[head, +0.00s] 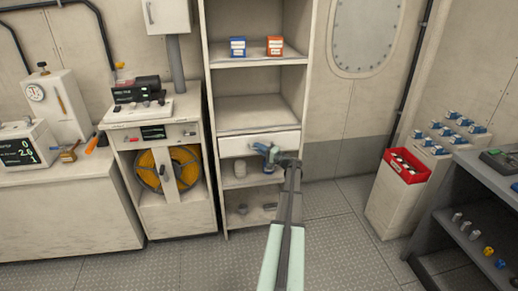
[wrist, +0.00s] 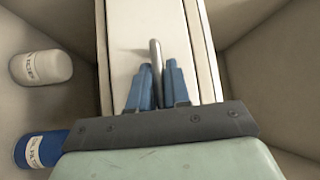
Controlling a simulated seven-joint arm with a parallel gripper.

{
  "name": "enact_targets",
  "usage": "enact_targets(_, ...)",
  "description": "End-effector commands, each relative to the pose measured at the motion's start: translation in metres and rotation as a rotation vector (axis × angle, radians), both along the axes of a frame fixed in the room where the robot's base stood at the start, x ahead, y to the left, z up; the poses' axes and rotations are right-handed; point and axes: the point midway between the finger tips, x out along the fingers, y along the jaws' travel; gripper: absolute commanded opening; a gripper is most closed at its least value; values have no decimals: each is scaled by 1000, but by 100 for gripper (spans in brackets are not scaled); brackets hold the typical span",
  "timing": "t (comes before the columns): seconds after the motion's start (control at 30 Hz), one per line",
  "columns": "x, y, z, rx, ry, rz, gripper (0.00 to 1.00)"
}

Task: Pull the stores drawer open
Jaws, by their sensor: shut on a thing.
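The stores drawer (head: 236,146) is a white-fronted drawer in the tall open shelf unit, below the middle shelf. Its front looks roughly flush with the unit; I cannot tell if it stands out a little. My gripper (head: 268,150) is at the middle of the drawer front, with blue fingers. In the wrist view the drawer front (wrist: 123,60) fills the middle, and a grey bar handle (wrist: 155,58) sits between the two fingertips of my gripper (wrist: 159,72). The fingers are shut on the handle. The handle's lower part is hidden between the fingers.
Below the drawer, a white labelled jar (wrist: 40,67) and a blue labelled can (wrist: 40,149) stand on the shelf. Blue (head: 237,46) and orange (head: 275,45) boxes sit higher up. A hose-reel cabinet (head: 135,200) stands close on the left. The floor (head: 330,225) before the unit is clear.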

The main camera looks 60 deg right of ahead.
Motion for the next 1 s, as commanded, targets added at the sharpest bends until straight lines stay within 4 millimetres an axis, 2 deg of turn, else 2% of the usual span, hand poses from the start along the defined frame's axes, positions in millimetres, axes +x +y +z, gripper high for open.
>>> enact_targets(0.27,-41,43,1,2,1,-1,0)
enact_targets(0.7,-126,128,1,1,1,-3,0)
enact_targets(1.0,-167,168,1,1,1,-1,0)
